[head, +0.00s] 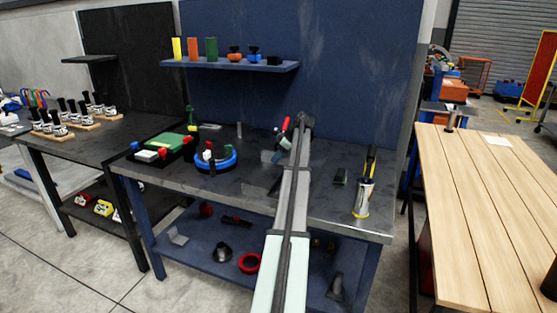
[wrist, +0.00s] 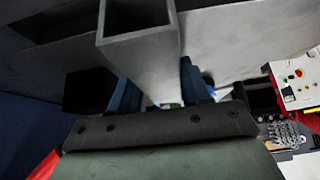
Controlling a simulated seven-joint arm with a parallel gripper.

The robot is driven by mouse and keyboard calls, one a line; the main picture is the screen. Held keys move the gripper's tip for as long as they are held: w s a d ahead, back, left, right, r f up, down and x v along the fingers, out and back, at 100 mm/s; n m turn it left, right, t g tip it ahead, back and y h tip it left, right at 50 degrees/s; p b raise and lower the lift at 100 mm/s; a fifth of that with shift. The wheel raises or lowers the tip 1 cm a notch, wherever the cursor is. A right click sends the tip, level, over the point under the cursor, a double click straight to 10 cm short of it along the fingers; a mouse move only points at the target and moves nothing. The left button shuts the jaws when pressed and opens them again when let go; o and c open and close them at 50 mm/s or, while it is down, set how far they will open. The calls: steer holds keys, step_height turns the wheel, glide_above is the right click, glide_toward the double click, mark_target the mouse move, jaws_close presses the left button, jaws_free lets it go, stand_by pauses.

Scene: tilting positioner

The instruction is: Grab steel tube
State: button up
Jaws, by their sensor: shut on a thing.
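The steel tube (wrist: 150,60) is a grey, square, hollow tube with its open end facing up in the wrist view. It stands out between the two blue fingers of my gripper (wrist: 155,88). The fingers are shut on its sides, one at left and one at right. The lower part of the tube is hidden by my dark gripper body. In the head view my arm reaches over the workbench (head: 335,210), and I cannot clearly make out the tube or the fingertips there.
A blue round fixture (head: 231,163) and a green fixture (head: 172,142) stand left of my arm. A yellow-and-silver can (head: 362,198) stands at the bench's right end. A shelf (head: 225,66) hangs on the back panel. A wooden table (head: 490,190) is at right.

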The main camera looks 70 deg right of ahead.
jaws_close()
steer(key=shift+r, duration=0.1)
